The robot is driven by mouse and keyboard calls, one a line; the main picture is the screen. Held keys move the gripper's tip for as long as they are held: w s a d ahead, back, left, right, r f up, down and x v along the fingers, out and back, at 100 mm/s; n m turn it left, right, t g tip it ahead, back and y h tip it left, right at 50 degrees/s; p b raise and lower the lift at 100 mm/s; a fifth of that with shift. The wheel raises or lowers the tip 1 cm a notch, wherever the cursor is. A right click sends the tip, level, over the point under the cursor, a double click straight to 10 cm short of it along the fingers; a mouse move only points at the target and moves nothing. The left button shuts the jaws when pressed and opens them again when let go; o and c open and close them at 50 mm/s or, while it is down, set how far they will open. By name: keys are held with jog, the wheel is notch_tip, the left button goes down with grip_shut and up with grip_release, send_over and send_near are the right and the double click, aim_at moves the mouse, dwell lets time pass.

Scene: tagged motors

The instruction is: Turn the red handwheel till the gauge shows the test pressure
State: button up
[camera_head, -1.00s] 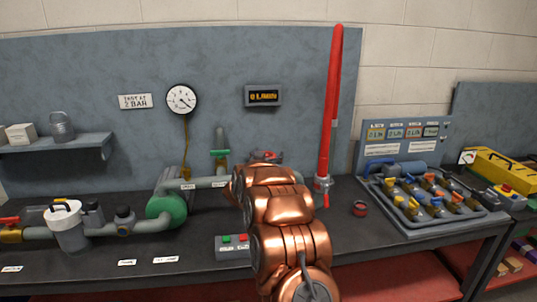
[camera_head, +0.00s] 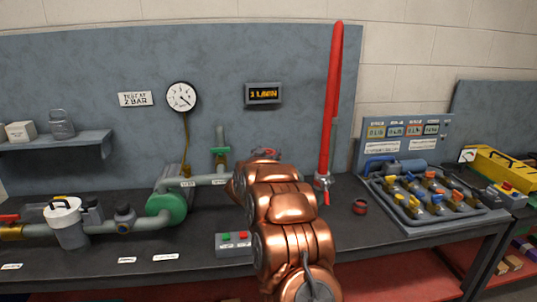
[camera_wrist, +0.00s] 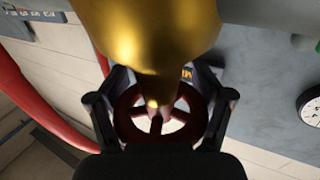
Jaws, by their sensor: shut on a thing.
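The red handwheel (camera_wrist: 178,106) is a spoked ring below a brass valve body (camera_wrist: 155,35) in the wrist view. My gripper (camera_wrist: 158,118) is shut on it, with a dark finger on each side of the rim. In the head view my copper arm hides the gripper and most of the handwheel (camera_head: 265,152); only a bit of red shows above the arm. The round white gauge (camera_head: 182,97) hangs on the panel. Its black needle points to the lower right, but the numbers are too small to read. The sign beside it (camera_head: 135,99) reads "TEST AT 2 BAR".
A small display (camera_head: 263,93) shows a low L/MIN figure. A tall red tube (camera_head: 331,100) rises just right of my arm. A button box (camera_head: 234,243) stands left of my arm. A green pump (camera_head: 166,206) and grey pipes are further left; a valve manifold (camera_head: 430,200) is right.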

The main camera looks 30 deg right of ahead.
jog(key=shift+f+n+t+y+b, duration=0.2)
jog(key=shift+n+t+y+b, duration=0.55)
jog(key=shift+b, duration=1.75)
jog(key=t+y+b, duration=0.1)
jog(key=b, duration=0.2)
jog(key=shift+w+a+n, duration=0.1)
jog(key=shift+w+n, duration=0.05)
jog(key=shift+n, duration=0.2)
jog(key=y+b, duration=0.1)
jog(key=b, duration=0.1)
jog(key=n+t+b, duration=0.1)
jog(key=b, duration=0.2)
jog(key=shift+w+a+r+y, duration=0.1)
jog(key=shift+a+r+y, duration=0.05)
jog(key=shift+y, duration=0.2)
jog(key=n+y+b, duration=0.1)
jog(key=b, duration=0.2)
jog(key=n+t+y+b, duration=0.1)
jog(key=b, duration=0.3)
jog(key=shift+w+a+t, duration=0.15)
jog(key=shift+a+t, duration=0.1)
jog(key=shift+a, duration=0.05)
jog(key=y+b, duration=0.1)
jog(key=b, duration=0.1)
jog(key=shift+d+b, duration=0.1)
jog(key=shift+b, duration=0.2)
jog(key=shift+n+t+y+b, duration=0.3)
jog(key=shift+n+y+b, duration=0.4)
jog(key=shift+b, duration=0.55)
